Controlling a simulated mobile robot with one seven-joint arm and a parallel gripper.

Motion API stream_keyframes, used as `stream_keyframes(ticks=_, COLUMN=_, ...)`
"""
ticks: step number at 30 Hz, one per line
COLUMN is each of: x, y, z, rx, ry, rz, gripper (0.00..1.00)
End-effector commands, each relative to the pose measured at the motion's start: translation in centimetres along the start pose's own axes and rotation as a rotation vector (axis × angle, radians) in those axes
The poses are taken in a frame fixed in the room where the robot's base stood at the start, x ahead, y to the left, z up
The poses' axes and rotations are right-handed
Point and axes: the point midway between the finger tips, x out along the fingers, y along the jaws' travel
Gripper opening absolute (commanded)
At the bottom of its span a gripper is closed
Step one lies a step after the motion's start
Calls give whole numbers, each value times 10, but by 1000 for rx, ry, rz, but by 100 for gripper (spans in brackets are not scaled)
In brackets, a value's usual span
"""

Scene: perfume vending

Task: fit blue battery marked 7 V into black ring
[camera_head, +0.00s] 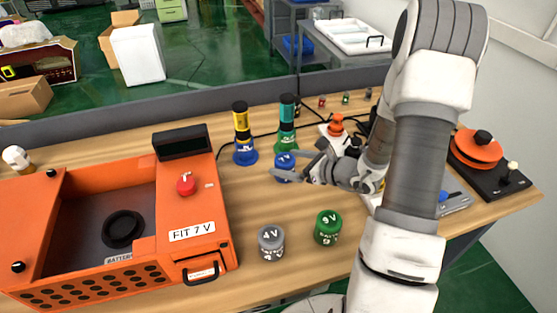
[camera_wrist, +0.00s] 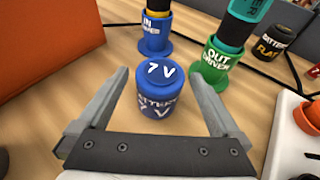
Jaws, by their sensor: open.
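The blue battery (camera_wrist: 160,100) marked 7 V stands upright on the wooden table; it also shows in the head view (camera_head: 285,166), partly hidden by my gripper. My gripper (camera_wrist: 152,82) is open, with one finger on each side of the battery and gaps between fingers and battery. In the head view my gripper (camera_head: 290,175) reaches in from the right, low over the table. The black ring (camera_head: 123,229) lies on the floor of the orange box (camera_head: 190,253), which carries a "FIT 7 V" label.
A grey 4 V battery (camera_head: 271,243) and a green 9 V battery (camera_head: 328,228) stand at the front. Blue (camera_head: 243,140) and green (camera_head: 287,130) driver stands rise behind the blue battery. A white tray (camera_wrist: 290,140) lies to the right. Bare table lies between box and battery.

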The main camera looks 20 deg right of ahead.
Motion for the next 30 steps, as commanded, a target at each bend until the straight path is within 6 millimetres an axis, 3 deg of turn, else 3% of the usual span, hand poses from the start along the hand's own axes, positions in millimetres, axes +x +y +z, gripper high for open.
stream_keyframes(ticks=3, x=-29, y=-1, z=1, rx=2, ry=0, rz=-5, gripper=100)
stream_keyframes(ticks=9, x=-63, y=-1, z=0, rx=1, ry=0, rz=-4, gripper=100)
stream_keyframes(ticks=17, x=-75, y=10, z=6, rx=-63, ry=5, rz=51, gripper=100)
stream_keyframes(ticks=23, x=-65, y=56, z=28, rx=-415, ry=11, rz=313, gripper=100)
stream_keyframes(ticks=30, x=-70, y=109, z=40, rx=-985, ry=-58, rz=698, gripper=100)
